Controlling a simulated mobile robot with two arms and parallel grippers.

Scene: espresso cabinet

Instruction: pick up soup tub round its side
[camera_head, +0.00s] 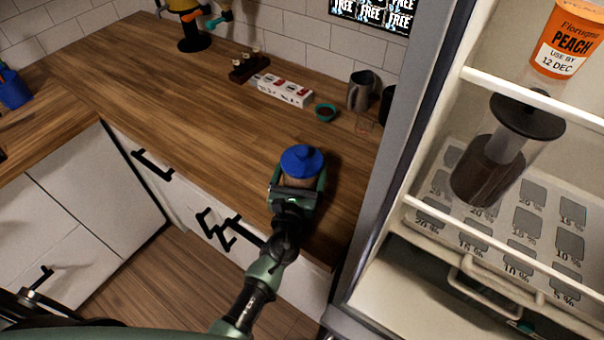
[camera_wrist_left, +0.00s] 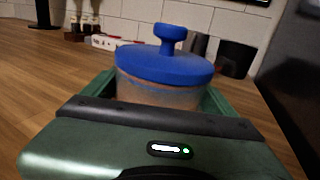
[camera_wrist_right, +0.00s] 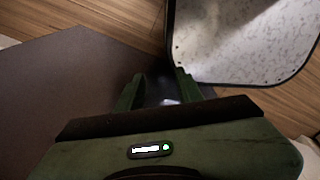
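The soup tub (camera_head: 302,161) has a blue lid with a knob and a clear body with brownish contents. It stands upright on the wooden counter near the fridge. My left gripper (camera_head: 298,184) has one finger on each side of the tub. In the left wrist view the tub (camera_wrist_left: 165,65) sits between the fingers of my left gripper (camera_wrist_left: 160,95). The lid hides the fingertips, and I cannot tell whether the fingers press on its sides. My right gripper (camera_wrist_right: 160,90) is empty, with its fingers apart, away from the counter.
The open fridge (camera_head: 470,75) on the right holds a plunger-topped container (camera_head: 488,170) and an orange peach tub (camera_head: 567,40).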

